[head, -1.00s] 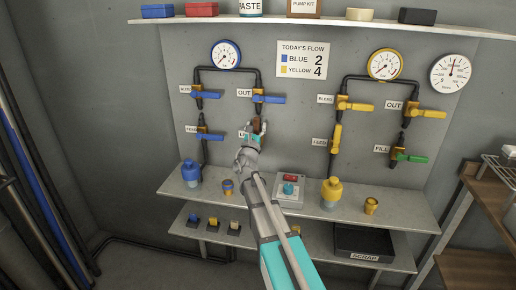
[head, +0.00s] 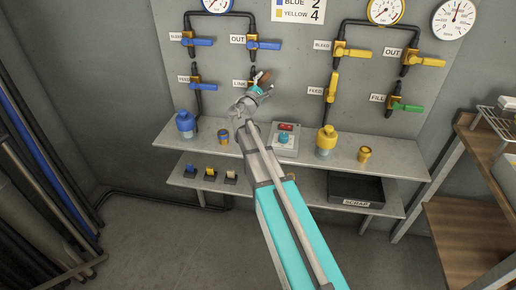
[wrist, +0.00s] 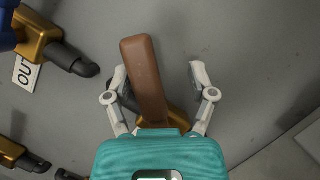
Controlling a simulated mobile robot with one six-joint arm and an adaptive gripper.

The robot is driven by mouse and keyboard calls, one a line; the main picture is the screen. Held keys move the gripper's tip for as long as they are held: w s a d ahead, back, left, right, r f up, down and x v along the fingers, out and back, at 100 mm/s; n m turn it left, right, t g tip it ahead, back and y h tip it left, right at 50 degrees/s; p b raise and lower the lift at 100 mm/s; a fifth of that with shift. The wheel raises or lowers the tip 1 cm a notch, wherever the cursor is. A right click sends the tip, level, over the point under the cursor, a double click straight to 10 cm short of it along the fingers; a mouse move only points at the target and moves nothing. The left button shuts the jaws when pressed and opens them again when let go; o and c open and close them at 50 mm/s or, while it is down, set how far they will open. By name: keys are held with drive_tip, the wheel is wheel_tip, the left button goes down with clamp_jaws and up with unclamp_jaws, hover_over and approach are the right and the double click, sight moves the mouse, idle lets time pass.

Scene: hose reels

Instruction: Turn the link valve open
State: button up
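The link valve has a brown lever (head: 259,76) and a brass body. It sits on the wall panel beside its LINK label (head: 240,84), below the blue OUT valve (head: 264,43). In the wrist view the brown lever (wrist: 145,75) runs lengthwise between my fingers, leaning slightly left at its far end. My gripper (wrist: 158,70) is open, one finger on each side of the lever, with a clear gap on the right and a smaller one on the left. In the head view my gripper (head: 263,88) is at the valve and hides most of its body.
Blue-handled valves (head: 198,42) stand to the left, yellow-handled valves (head: 352,52) and a green-handled FILL valve (head: 406,106) to the right. A shelf (head: 390,153) below holds bottles, cups and a box with a red display (head: 286,138). The dark scrap tray (head: 357,188) is lower.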

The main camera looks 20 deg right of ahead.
drive_tip(key=m, duration=0.1)
drive_tip(key=f+m+g, duration=0.1)
drive_tip(key=d+m, duration=0.1)
drive_tip(key=m, duration=0.1)
drive_tip(key=shift+s+f+g, duration=0.35)
drive_tip(key=shift+g, duration=0.05)
wheel_tip(320, 180, down, 2)
drive_tip(key=m, duration=0.2)
drive_tip(key=m+g, duration=0.1)
drive_tip(key=m, duration=0.1)
drive_tip(key=shift+s+d+f+y, duration=0.1)
drive_tip(key=shift+d+f+y, duration=0.05)
drive_tip(key=shift+y, duration=0.25)
drive_tip(key=v, duration=1.4)
drive_tip(key=s+d+f+m+g+y+p, duration=0.2)
drive_tip(key=s+d+m+g+y+p, duration=0.15)
drive_tip(key=s+g+p, duration=0.2)
drive_tip(key=s+a+m+g+y+p, duration=0.4)
drive_tip(key=s+y+p, duration=0.3)
drive_tip(key=s+p, duration=0.2)
drive_tip(key=shift+s+a+f+g, duration=0.35)
drive_tip(key=shift+s+a+f, duration=0.25)
drive_tip(key=shift+s, duration=0.6)
drive_tip(key=shift+a+r+y, duration=0.1)
drive_tip(key=shift+y, duration=0.15)
